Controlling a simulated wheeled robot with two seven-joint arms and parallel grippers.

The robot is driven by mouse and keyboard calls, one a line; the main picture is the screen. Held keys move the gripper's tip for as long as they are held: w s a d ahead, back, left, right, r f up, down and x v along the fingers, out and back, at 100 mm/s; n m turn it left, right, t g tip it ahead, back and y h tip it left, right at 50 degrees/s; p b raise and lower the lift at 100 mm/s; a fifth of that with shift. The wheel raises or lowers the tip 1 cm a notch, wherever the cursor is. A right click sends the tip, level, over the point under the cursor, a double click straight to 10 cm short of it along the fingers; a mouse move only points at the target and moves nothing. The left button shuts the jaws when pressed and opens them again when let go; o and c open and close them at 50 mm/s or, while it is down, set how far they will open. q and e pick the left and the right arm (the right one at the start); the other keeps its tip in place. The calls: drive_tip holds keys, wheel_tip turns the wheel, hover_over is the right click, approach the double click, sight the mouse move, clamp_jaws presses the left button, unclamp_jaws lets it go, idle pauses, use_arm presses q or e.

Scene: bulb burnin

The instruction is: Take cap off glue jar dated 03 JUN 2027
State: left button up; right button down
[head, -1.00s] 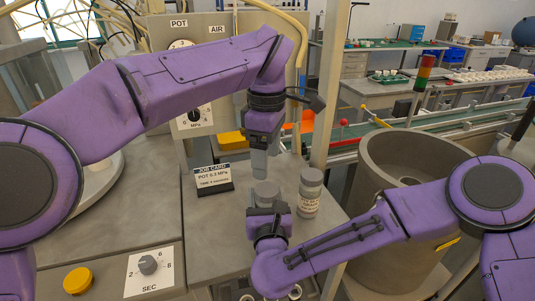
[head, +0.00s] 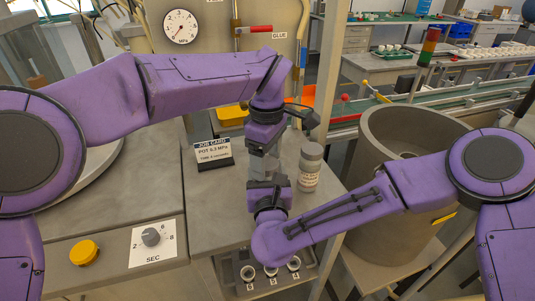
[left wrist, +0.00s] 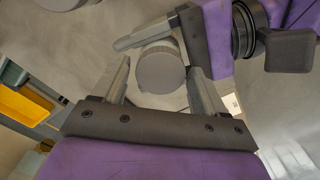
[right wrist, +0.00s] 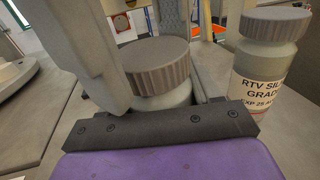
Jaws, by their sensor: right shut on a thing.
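A jar with a grey ribbed cap (right wrist: 156,64) stands upright in my right gripper (head: 267,184), which is shut on its body below the cap. No date on this jar is readable from here. My left gripper (left wrist: 160,72) is open just above, pointing down, with its fingers on either side of the round cap (left wrist: 160,68). I cannot tell whether they touch it. In the head view the left gripper (head: 264,160) hides most of this jar. A second grey-capped jar (head: 310,166) stands to the right; its label in the right wrist view (right wrist: 262,90) reads "EXP 25", then cut off.
A job card (head: 213,154) stands left of the jars. A panel with numbered sockets (head: 270,272) sits at the bench front. A dial marked SEC (head: 151,237) and a yellow button (head: 84,253) are at lower left. A large grey drum (head: 405,190) stands at right.

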use_arm(q)
drive_tip(key=c, duration=0.8)
drive_tip(key=n, duration=0.3)
drive_tip(key=shift+c, duration=0.2)
drive_tip(key=n, duration=0.5)
drive_tip(key=shift+n, duration=0.3)
drive_tip(key=n, duration=0.9)
drive_tip(key=shift+r, duration=0.1)
drive_tip(key=n, duration=0.9)
drive_tip(key=shift+w, duration=0.1)
use_arm(e)
drive_tip(key=shift+a, duration=0.1)
use_arm(q)
drive_tip(key=n, duration=0.5)
drive_tip(key=shift+n, duration=0.4)
drive_tip(key=n, duration=0.3)
